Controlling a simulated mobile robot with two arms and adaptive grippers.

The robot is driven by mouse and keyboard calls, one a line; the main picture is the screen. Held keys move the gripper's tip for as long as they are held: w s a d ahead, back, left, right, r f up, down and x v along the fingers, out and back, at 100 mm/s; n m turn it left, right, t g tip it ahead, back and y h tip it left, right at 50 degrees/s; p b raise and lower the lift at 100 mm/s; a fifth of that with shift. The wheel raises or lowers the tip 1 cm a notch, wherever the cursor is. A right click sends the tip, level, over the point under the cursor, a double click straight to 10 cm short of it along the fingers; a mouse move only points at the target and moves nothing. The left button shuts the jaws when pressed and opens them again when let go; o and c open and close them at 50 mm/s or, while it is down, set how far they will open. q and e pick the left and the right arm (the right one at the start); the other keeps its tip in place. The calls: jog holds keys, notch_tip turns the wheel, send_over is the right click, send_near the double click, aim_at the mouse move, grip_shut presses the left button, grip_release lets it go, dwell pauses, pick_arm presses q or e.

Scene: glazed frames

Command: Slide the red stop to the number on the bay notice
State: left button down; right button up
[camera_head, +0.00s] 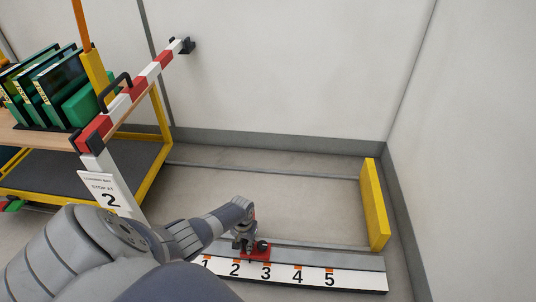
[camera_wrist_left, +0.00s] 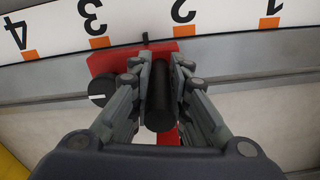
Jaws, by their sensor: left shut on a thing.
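The red stop (camera_head: 259,256) sits on the rail beside the white number strip (camera_head: 310,279), which reads 1 to 5 from left to right. It also shows in the left wrist view (camera_wrist_left: 112,60), where its small black pointer (camera_wrist_left: 145,39) lies about midway between the orange marks of 2 and 3. The bay notice (camera_head: 106,190) reads "STOP AT 2". My left gripper (camera_head: 244,242) is shut on the stop's black upright handle (camera_wrist_left: 159,100), one finger on each side. A black knob with a white line (camera_wrist_left: 102,91) stands beside it. My right gripper is not in view.
A yellow end block (camera_head: 375,205) stands at the bay's right end. A red-and-white barrier bar (camera_head: 135,89) crosses at the left, before a yellow-framed cart (camera_head: 152,182) holding green cases (camera_head: 53,85). The bay floor behind the rail is clear.

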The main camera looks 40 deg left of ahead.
pick_arm(q)
jog(key=shift+s+a+f, duration=0.15)
jog(key=shift+s+a, duration=1.7)
jog(key=shift+a, duration=0.25)
jog(key=c, duration=1.8)
grip_release()
jog(key=shift+w+a+r, duration=0.1)
jog(key=shift+w+r, duration=0.1)
jog(key=shift+r, duration=0.65)
jog(key=r, duration=1)
jog(key=shift+w+r, duration=0.2)
jog(key=shift+r, duration=0.1)
